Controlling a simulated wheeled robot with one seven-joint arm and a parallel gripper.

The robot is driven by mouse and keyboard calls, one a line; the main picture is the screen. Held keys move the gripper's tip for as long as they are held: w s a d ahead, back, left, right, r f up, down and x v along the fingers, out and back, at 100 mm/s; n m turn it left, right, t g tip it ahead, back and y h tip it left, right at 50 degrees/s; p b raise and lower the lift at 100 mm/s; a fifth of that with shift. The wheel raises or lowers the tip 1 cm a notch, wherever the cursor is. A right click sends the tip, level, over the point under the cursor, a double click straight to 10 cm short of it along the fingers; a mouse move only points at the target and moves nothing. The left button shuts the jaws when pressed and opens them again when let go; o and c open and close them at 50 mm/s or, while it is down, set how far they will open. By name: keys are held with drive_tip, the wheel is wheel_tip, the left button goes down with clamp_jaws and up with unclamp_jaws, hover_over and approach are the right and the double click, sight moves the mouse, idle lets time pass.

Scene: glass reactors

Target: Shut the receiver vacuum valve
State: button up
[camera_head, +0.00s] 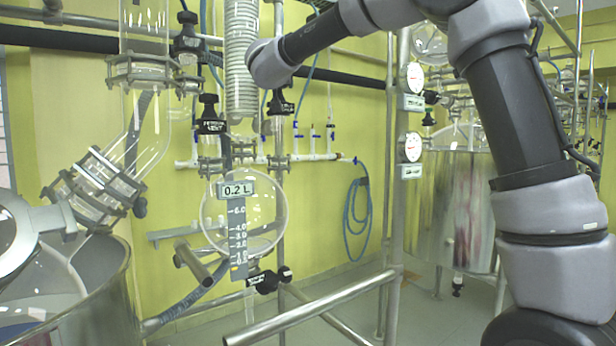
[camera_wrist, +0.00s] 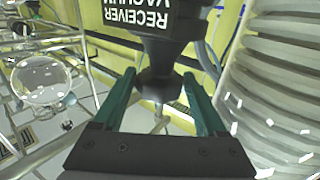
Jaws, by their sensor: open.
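The receiver vacuum valve (camera_wrist: 150,25) is a black body with white lettering, upside down at the top of the wrist view. Its narrower black knob (camera_wrist: 155,85) lies between the green fingers of my gripper (camera_wrist: 163,92). The fingers are open, one on each side of the knob, with a gap visible at each side. In the head view a black valve (camera_head: 280,106) just right of the coiled condenser, below my wrist, appears to be the same one; its label is not readable. My fingers cannot be made out there.
The ribbed condenser (camera_head: 241,60) stands close beside my wrist and fills the right of the wrist view. Another black valve (camera_head: 210,115) is to its left. A round glass receiver (camera_head: 272,205) hangs below. Steel frame pipes (camera_head: 320,305) cross the front.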

drive_tip(key=shift+d+n+g+y, duration=0.1)
drive_tip(key=shift+n+g+y, duration=0.2)
drive_tip(key=shift+n+y, duration=1.1)
drive_tip(key=shift+d+n+g+y, duration=0.1)
drive_tip(key=shift+n+g+y, duration=0.2)
drive_tip(key=shift+n+y, duration=1.1)
drive_tip(key=shift+w+n+g+y, duration=0.1)
drive_tip(key=shift+n+g+y, duration=0.45)
drive_tip(key=shift+y, duration=1.45)
drive_tip(key=shift+n+g+y, duration=0.35)
drive_tip(key=shift+g+y, duration=0.2)
drive_tip(key=shift+y, duration=0.15)
drive_tip(key=shift+a+n+g+y, duration=0.1)
drive_tip(key=shift+n+g+y, duration=0.85)
drive_tip(key=shift+y, duration=0.25)
drive_tip(key=v, duration=1.1)
drive_tip(key=s+a+f+g+h, duration=0.1)
drive_tip(key=a+f+g+h, duration=0.3)
drive_tip(key=f, duration=1.2)
drive_tip(key=s+d+f+m+h, duration=0.1)
drive_tip(key=s+d+f+h, duration=0.1)
drive_tip(key=f, duration=0.4)
drive_tip(key=s+d+f+m+g+h, duration=0.1)
drive_tip(key=s+d+f+h, duration=0.1)
drive_tip(key=f, duration=0.4)
drive_tip(key=shift+s+d+h, duration=0.35)
drive_tip(key=shift+d+h, duration=0.05)
drive_tip(key=shift+d, duration=0.15)
